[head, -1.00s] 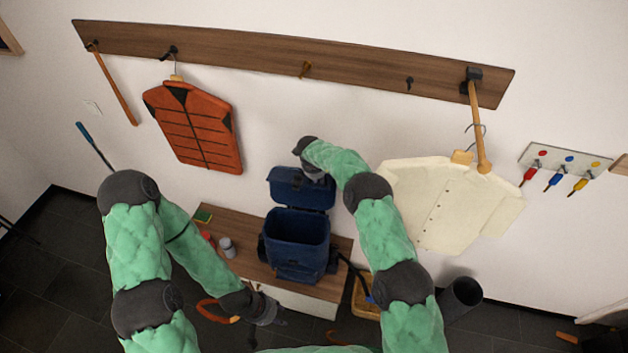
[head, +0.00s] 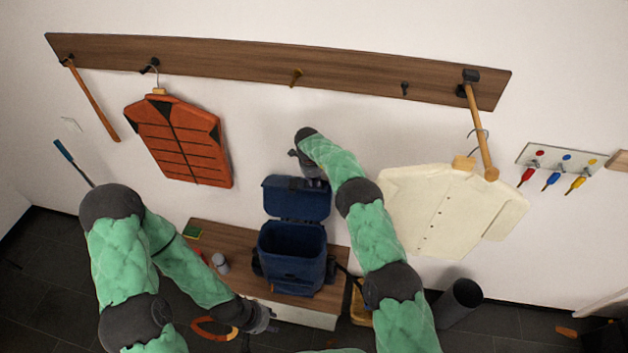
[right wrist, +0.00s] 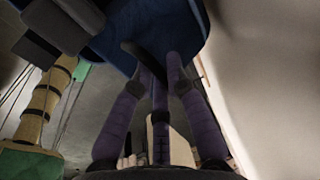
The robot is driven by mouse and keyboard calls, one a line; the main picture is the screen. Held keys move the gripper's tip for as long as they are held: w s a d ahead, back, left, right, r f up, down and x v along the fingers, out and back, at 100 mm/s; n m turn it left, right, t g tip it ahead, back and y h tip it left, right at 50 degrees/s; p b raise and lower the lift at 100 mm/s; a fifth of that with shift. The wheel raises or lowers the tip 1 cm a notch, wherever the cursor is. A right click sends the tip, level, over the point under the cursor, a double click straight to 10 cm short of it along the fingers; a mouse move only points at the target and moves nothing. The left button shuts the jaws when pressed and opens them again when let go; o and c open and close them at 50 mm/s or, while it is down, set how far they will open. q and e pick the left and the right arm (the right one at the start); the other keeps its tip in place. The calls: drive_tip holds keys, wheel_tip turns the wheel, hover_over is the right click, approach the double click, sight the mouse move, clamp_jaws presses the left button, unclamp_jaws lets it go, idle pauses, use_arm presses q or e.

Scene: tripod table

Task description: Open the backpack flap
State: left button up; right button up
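The dark blue backpack (head: 292,272) stands on the wooden bench. Its flap (head: 296,200) is raised upright at the back, and the main compartment's opening shows from above. My right gripper (head: 311,182) is at the flap's top edge, right of its middle; whether it touches the flap is unclear. In the right wrist view its purple fingers (right wrist: 160,65) reach up to the blue flap (right wrist: 150,30); their grip is unclear. My left gripper (head: 268,322) is low in front of the bench, away from the backpack; its fingers are too small to read.
The bench (head: 235,275) also holds a grey cup (head: 220,263) left of the backpack. Above hang an orange vest (head: 180,140) and a cream shirt (head: 445,210). A dark bin (head: 460,303) stands to the right.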

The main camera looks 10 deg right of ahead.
drive_tip(key=shift+o, duration=1)
drive_tip(key=shift+r, duration=0.15)
wheel_tip(320, 180, up, 12)
drive_tip(key=s+a, duration=0.1)
drive_tip(key=shift+a, duration=0.3)
drive_tip(key=shift+s+f, duration=0.1)
drive_tip(key=shift+f, duration=0.1)
